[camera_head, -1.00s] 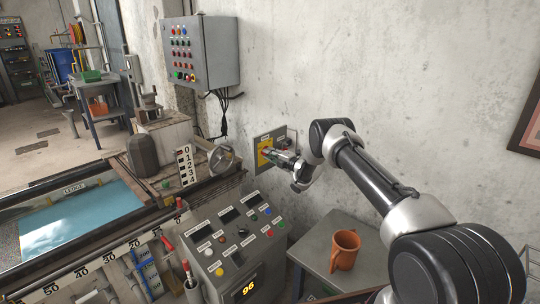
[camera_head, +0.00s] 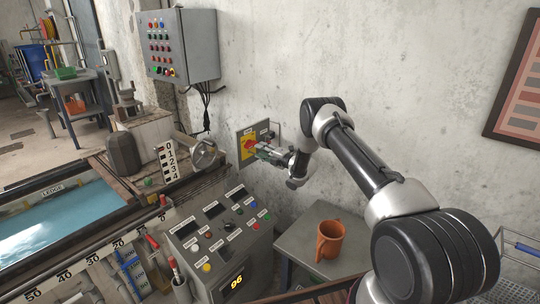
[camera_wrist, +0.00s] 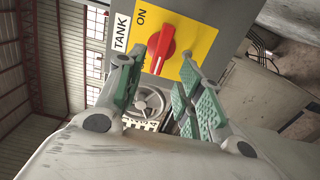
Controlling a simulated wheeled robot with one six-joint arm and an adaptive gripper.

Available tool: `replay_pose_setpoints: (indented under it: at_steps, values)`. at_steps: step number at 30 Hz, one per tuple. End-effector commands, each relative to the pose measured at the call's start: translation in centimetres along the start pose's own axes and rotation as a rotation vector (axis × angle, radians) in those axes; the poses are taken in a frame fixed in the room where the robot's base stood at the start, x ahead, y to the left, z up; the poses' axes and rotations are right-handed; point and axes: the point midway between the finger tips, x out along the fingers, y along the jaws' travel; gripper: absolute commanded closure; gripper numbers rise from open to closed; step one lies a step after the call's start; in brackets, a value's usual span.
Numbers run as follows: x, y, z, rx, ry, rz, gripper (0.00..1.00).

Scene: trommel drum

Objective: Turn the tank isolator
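The tank isolator is a red rotary handle (camera_wrist: 161,47) on a yellow plate (camera_wrist: 190,72), with a white "TANK" label and the word "ON" beside it in the wrist view. In the head view the red handle (camera_head: 249,145) shows on its grey wall box (camera_head: 240,132).
A grey control box (camera_head: 182,46) with cables hangs above left of the isolator. A handwheel (camera_head: 205,154) and a button console (camera_head: 222,240) are at lower left. An orange mug (camera_head: 330,240) stands on a grey side table (camera_head: 300,235) below the arm.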

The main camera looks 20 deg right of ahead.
Motion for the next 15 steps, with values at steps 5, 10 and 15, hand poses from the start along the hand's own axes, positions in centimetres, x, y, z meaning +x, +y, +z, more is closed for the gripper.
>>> replay_pose_setpoints:
  at_steps: [5,10,15]
  values:
    - [-3.8,0.0,0.1,0.000,-0.002,0.000,0.63]
    - [-5.8,0.1,0.1,-0.001,-0.001,0.001,0.63]
    - [-6.3,0.0,0.0,-0.001,-0.001,0.001,0.63]
